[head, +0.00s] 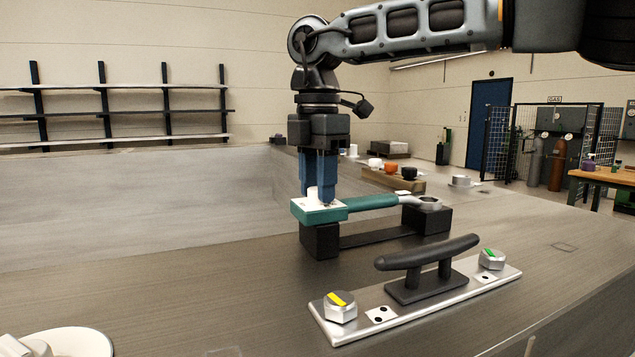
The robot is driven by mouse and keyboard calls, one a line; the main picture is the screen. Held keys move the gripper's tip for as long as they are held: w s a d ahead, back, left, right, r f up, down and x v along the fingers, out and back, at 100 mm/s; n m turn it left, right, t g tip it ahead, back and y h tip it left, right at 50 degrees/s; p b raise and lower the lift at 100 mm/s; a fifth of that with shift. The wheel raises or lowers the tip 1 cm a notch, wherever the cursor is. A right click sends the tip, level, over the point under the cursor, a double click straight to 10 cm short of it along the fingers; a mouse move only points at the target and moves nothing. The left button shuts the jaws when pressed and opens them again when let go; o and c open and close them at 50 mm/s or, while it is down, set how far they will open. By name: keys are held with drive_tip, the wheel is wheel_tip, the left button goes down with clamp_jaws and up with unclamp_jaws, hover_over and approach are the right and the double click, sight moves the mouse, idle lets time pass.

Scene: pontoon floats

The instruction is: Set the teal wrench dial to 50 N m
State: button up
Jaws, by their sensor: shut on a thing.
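The teal wrench (370,203) lies level across a black two-post cradle (322,241). Its grey ring head (425,202) rests over the right post and its boxy end over the left post. The boxy end has a white top face (311,207) with a white dial (312,193) standing on it. My gripper (320,190) points straight down over this end, its blue fingers shut on the dial. The fingers partly hide the dial, and its markings and setting are too small to read.
In front stands a black cleat (428,254) on a silver plate (386,313) with hex bolts, one marked yellow (341,306) and one green (491,259). A white dish (65,344) is at bottom left. Several small items sit behind at right. The surface left of the cradle is clear.

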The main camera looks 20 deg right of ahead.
drive_tip(key=o, duration=1)
drive_tip(key=shift+o, duration=0.2)
drive_tip(key=shift+r, duration=3.9)
